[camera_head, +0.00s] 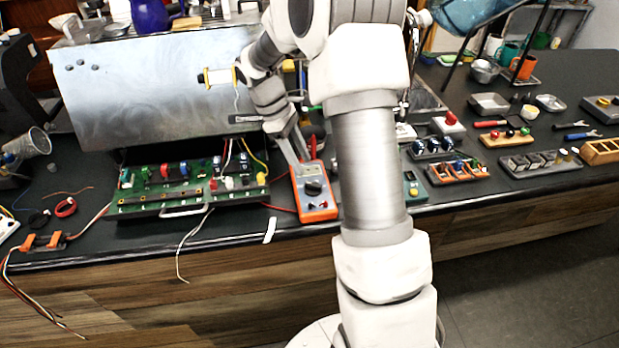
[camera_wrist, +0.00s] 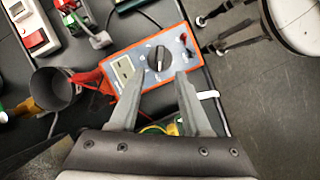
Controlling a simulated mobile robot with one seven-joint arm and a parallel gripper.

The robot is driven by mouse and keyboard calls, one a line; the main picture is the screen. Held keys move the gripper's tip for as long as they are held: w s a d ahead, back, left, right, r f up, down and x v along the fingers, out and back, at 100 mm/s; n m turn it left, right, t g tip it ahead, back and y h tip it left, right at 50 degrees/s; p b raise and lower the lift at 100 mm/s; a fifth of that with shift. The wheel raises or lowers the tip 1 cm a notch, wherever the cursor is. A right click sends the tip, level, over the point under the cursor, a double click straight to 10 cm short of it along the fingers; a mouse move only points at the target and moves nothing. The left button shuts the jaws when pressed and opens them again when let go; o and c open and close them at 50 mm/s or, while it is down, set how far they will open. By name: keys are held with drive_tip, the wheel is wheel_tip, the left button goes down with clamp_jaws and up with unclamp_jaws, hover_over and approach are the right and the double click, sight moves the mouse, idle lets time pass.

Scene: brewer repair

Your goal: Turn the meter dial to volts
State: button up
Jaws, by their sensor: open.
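The meter (camera_head: 315,194) is an orange-edged box with a grey-blue face, lying on the dark bench near its front edge. In the wrist view the meter (camera_wrist: 150,62) shows its black round dial (camera_wrist: 159,58) with a pale pointer mark, and a small display (camera_wrist: 123,68) beside it. The dial's setting is too small to read. My gripper (camera_head: 302,160) is over the display end of the meter in the head view. In the wrist view my gripper (camera_wrist: 155,88) is open, its two fingers apart near the meter, with the dial beyond the fingertips. Nothing is between the fingers.
A green circuit board (camera_head: 185,188) with a handle lies left of the meter, before a large metal panel (camera_head: 150,85). A metal cup (camera_wrist: 54,90) and red leads (camera_wrist: 92,78) are close to the meter. Several component trays (camera_head: 540,163) stand to the right.

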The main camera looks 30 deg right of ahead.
sight(312, 184)
drive_tip(key=x, duration=0.6)
drive_tip(key=shift+f, duration=0.2)
clamp_jaws()
